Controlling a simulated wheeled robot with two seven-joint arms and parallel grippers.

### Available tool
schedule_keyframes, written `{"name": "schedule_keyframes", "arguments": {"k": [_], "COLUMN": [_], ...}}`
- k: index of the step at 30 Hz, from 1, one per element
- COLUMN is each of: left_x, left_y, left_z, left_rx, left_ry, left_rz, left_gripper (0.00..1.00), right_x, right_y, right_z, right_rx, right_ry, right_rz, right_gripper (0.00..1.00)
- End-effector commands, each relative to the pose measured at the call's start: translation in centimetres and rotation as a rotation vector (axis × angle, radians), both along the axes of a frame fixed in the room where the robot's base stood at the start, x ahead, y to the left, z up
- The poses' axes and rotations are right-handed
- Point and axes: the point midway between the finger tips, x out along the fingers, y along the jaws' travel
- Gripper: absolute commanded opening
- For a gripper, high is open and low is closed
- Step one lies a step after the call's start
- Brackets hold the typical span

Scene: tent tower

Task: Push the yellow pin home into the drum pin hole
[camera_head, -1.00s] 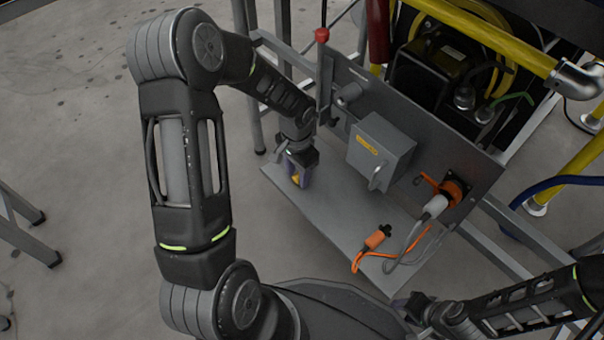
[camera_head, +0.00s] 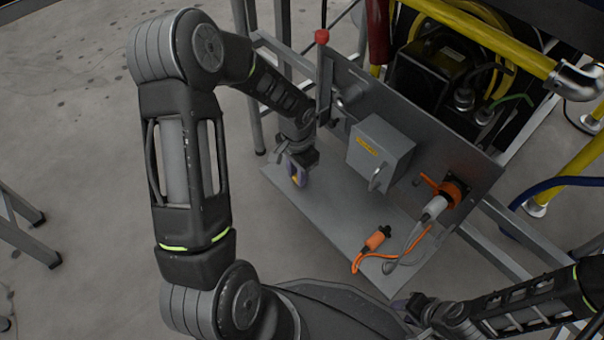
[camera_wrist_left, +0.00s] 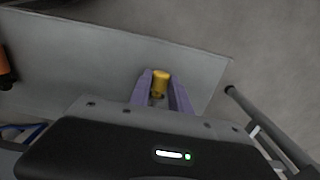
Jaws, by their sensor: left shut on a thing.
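The yellow pin (camera_wrist_left: 160,82) shows in the left wrist view between the two purple fingers of my left gripper (camera_wrist_left: 160,92), which is shut on it. In the head view, my left gripper (camera_head: 299,172) is above the left part of the grey shelf, left of the grey box. Only a small yellow patch of the pin shows there. I cannot make out the drum pin hole in either view. My right gripper (camera_head: 408,304) is low in the head view by the shelf's front corner; its jaws are too small to read.
The upright grey panel (camera_head: 424,130) carries a grey box with a handle (camera_head: 380,150), a red-knobbed lever (camera_head: 322,38) and an orange socket with a plug (camera_head: 447,196). An orange connector (camera_head: 376,239) and cable lie on the grey shelf (camera_head: 330,225). The shelf's left part is bare.

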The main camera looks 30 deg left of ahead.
Motion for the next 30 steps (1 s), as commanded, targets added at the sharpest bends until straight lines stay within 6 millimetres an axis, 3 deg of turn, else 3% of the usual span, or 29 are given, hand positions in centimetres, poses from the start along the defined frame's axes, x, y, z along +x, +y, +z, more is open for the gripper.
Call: {"name": "schedule_keyframes", "arguments": {"k": [18, 30], "left_x": [0.0, 0.0], "left_y": [0.0, 0.0], "left_z": [4.1, 4.2], "left_rx": [0.000, 0.000], "left_ry": [0.000, 0.000], "left_rz": [-0.001, 0.000], "left_gripper": [0.00, 0.00], "right_x": [0.0, 0.0], "right_y": [0.0, 0.0], "right_z": [3.5, 3.6], "right_rx": [0.000, 0.000], "right_ry": [0.000, 0.000], "right_rz": [0.000, 0.000], "right_gripper": [0.36, 0.36]}}
